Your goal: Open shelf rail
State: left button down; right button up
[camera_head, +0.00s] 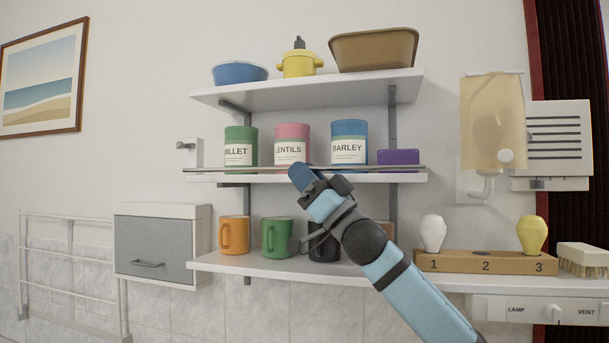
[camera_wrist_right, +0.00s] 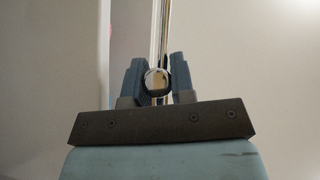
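The shelf rail (camera_head: 395,168) is a thin metal bar along the front of the middle shelf (camera_head: 405,178), in front of the jars. My right gripper (camera_head: 301,178) reaches up from the lower right to the rail's middle, and its fingers hide part of the bar. My left gripper is not in view.
Behind the rail stand a green millet jar (camera_head: 240,146), a pink lentils jar (camera_head: 292,144), a blue barley jar (camera_head: 349,143) and a purple box (camera_head: 398,157). Mugs such as the green one (camera_head: 277,237) stand on the shelf below, close to my right arm.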

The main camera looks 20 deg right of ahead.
grip_shut()
jog(key=m+t+h+p, duration=0.1)
jog(key=m, duration=0.1)
jog(key=r+m+t+h+p, duration=0.1)
jog(key=h+p, duration=0.1)
jog(key=r+m+t+h+p, duration=0.1)
jog(key=m, duration=0.1)
jog(key=shift+m+h+p, duration=0.3)
jog(key=shift+h+p, duration=0.1)
jog(key=shift+m+h+p, duration=0.3)
jog(key=shift+m+h, duration=0.4)
jog(key=shift+m, duration=0.2)
jog(key=shift+f, duration=0.1)
jog(key=o, duration=0.6)
grip_release()
